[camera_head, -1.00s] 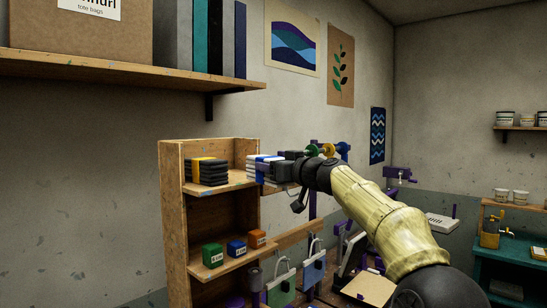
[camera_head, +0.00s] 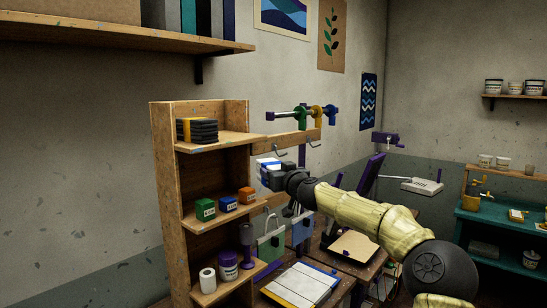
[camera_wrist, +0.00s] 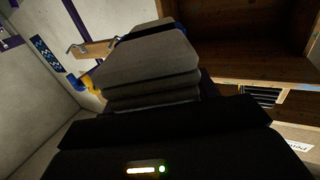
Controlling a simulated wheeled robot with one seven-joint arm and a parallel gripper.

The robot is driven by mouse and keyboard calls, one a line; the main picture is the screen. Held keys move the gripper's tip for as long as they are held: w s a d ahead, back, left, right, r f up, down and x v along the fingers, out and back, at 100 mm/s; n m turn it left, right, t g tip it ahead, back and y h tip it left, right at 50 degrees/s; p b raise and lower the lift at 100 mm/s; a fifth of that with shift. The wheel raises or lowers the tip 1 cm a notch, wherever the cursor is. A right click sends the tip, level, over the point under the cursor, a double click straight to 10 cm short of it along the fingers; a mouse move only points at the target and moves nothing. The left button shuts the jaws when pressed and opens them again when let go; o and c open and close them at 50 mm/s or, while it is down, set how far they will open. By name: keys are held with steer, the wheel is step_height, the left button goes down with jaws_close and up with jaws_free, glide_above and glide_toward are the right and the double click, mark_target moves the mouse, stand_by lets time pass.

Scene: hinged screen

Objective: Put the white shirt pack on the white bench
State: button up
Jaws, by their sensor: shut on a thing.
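The white shirt pack (camera_head: 268,164) is a folded white stack with a blue band, held at the end of my arm in the head view. My gripper (camera_head: 277,177) is shut on it, in the air just right of the wooden shelf unit. In the wrist view the pack (camera_wrist: 150,70) shows as shaded grey layers filling the middle, with my dark gripper body below it. The fingertips are mostly hidden. I cannot make out a white bench for certain.
The wooden shelf unit (camera_head: 165,190) holds a black shirt pack (camera_head: 197,130), small boxes (camera_head: 228,204) and tubs (camera_head: 228,264). Tote bags (camera_head: 271,246) hang below the pack. A table with a white-and-yellow board (camera_head: 300,284) stands right of the shelf. A teal cabinet (camera_head: 490,235) is far right.

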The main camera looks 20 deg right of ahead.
step_height(320, 180, down, 33)
steer(key=d+m+h+b, duration=0.1)
steer(key=m+h+b, duration=0.25)
steer(key=h, duration=0.25)
steer(key=s+a+f+n+y+b, duration=0.1)
steer(key=s+a+f, duration=0.4)
steer(key=s+f, duration=0.2)
steer(key=s+a+f+n+y+b, duration=0.1)
steer(key=s+a+f, duration=0.3)
steer(key=f, duration=0.7)
steer(key=s+y+b, duration=0.1)
steer(key=s, duration=0.1)
steer(key=shift+s+a, duration=0.35)
steer(key=shift+w, duration=0.1)
